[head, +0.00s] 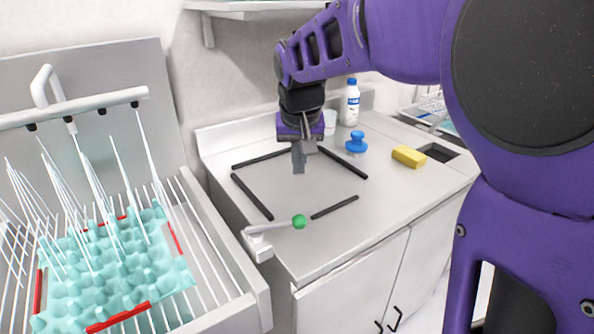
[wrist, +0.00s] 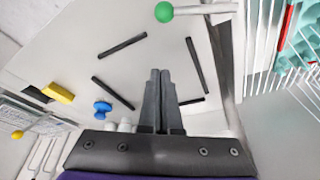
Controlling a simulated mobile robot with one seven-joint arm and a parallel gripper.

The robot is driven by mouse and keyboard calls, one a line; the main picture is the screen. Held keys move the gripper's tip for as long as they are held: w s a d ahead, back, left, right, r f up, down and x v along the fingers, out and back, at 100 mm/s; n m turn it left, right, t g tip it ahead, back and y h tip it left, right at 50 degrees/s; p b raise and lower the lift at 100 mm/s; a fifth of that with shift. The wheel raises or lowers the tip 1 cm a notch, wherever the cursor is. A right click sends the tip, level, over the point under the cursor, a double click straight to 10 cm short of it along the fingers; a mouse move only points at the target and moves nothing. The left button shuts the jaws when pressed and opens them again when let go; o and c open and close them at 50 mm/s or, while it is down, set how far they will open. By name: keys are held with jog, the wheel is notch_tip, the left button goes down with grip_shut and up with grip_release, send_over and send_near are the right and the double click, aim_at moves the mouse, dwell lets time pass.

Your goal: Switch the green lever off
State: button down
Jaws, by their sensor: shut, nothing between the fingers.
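The green lever is a pale arm with a round green knob (head: 299,221), fixed by a light bracket at the counter's front left corner. In the head view the arm points to the right from its bracket, with the knob over the counter's front part. In the wrist view the green knob (wrist: 164,12) is at the top edge, with the arm running right. My gripper (head: 299,168) is above the counter, behind the knob and apart from it. Its fingers (wrist: 160,75) are closed together and empty.
Black strips (head: 252,197) outline a square on the counter (head: 290,185). A blue knob-shaped object (head: 356,143), a yellow sponge (head: 408,157) and a white bottle (head: 350,103) stand right. A washer with water jets over a teal egg tray (head: 150,262) is left.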

aim_at(275, 226)
jog(key=b+x, duration=0.1)
jog(key=x, duration=0.9)
jog(key=shift+b, duration=0.3)
jog(key=shift+s+f, duration=0.2)
jog(key=shift+s, duration=0.1)
jog(key=shift+s+d+f, duration=0.15)
jog(key=shift+s, duration=1.45)
jog(key=shift+s, duration=0.1)
jog(key=shift+s+d+m, duration=0.1)
jog(key=shift+s+m, duration=0.1)
jog(key=shift+m, duration=0.2)
